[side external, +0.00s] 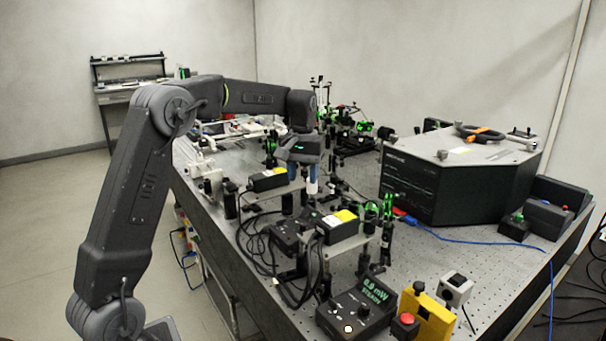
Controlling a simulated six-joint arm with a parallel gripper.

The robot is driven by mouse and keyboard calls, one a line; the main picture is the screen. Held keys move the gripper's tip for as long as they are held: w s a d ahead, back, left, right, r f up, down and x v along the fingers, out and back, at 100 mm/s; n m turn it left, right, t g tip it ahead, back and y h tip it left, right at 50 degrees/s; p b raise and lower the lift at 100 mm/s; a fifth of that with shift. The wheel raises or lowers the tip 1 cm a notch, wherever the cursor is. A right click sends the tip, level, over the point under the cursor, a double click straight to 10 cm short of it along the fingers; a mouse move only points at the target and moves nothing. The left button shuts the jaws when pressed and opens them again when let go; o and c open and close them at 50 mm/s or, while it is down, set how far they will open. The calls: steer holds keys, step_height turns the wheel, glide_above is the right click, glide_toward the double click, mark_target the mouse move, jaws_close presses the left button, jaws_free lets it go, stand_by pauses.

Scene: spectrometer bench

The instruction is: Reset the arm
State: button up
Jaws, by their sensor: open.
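My gripper (303,182) is open at the end of my arm, pointing down over the optical bench (500,265). Two blue fingers with pale tips show below its dark body. Nothing shows between the fingers. The gripper hangs above the left-middle of the bench, by a black box with a yellow label (268,180). How far its tips are from the parts below I cannot tell. My arm rises from the lower left and bends over the bench.
A second yellow-labelled box (338,227) stands in front. A power meter (357,310) reads "0.9 mW STEADY" beside a yellow box with a red button (405,321). A large dark spectrometer housing (455,175) fills the right. Green-lit optics (365,127) crowd behind. Cables hang nearby.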

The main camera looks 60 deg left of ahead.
steer(key=s+d+r+m+t, duration=0.2)
steer(key=s+d+r, duration=0.1)
steer(key=s+d, duration=0.35)
steer(key=s+d+r+m+t, duration=0.1)
steer(key=s+d+r+m, duration=0.15)
steer(key=s+d, duration=0.4)
steer(key=s+d+f+m+t, duration=0.1)
steer(key=s+d+f, duration=0.1)
steer(key=s, duration=0.4)
steer(key=s+d+f+m+t, duration=0.1)
steer(key=s+d+f+m, duration=0.1)
steer(key=s+d, duration=0.3)
steer(key=shift+s+f+t, duration=0.3)
steer(key=shift+s+f, duration=0.05)
steer(key=shift+s, duration=0.65)
